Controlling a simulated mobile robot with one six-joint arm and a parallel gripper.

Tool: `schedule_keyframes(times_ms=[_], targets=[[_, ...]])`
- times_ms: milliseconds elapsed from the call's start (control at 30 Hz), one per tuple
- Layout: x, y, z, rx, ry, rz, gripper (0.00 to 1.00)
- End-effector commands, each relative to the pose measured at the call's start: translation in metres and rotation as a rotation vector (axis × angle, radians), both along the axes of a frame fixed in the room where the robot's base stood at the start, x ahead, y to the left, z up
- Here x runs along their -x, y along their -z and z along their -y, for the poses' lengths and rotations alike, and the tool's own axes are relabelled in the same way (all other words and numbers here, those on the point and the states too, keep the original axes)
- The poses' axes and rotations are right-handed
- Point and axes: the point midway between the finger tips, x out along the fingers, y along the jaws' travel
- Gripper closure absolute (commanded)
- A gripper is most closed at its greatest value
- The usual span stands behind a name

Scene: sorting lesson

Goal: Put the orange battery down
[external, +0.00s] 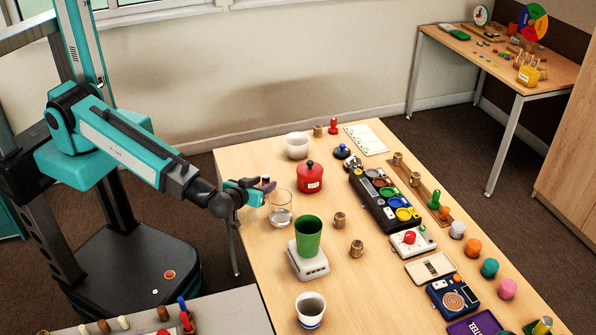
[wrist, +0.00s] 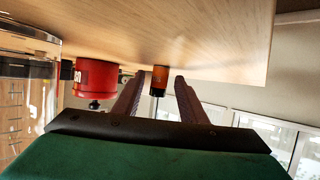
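The orange battery (wrist: 160,77) shows in the wrist view, orange at one end and dark at the other. It appears upright with its orange end against the table top, which is at the top of this upside-down picture. My gripper (wrist: 160,82) has its two fingers on either side of the battery, with a narrow gap visible on both sides. In the external view my gripper (external: 265,186) is low over the left part of the table (external: 350,300), and the battery is a small brownish shape, partly hidden at the fingertips.
A clear glass (external: 281,212) stands close to my gripper. Bare table lies between the glass and the jar.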

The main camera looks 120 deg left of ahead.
Motion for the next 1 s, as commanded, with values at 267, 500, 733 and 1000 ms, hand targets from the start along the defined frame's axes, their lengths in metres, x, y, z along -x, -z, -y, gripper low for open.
schedule_keyframes(times_ms=[267,500,733,1000], targets=[[0.0,-0.003,0.0,0.0,0.0,0.0,0.62],[0.0,-0.009,0.02,0.0,0.002,0.002,0.62],[-0.001,-0.02,0.049,0.0,0.003,0.001,0.62],[-0.001,-0.034,0.083,0.0,0.002,0.002,0.62]])
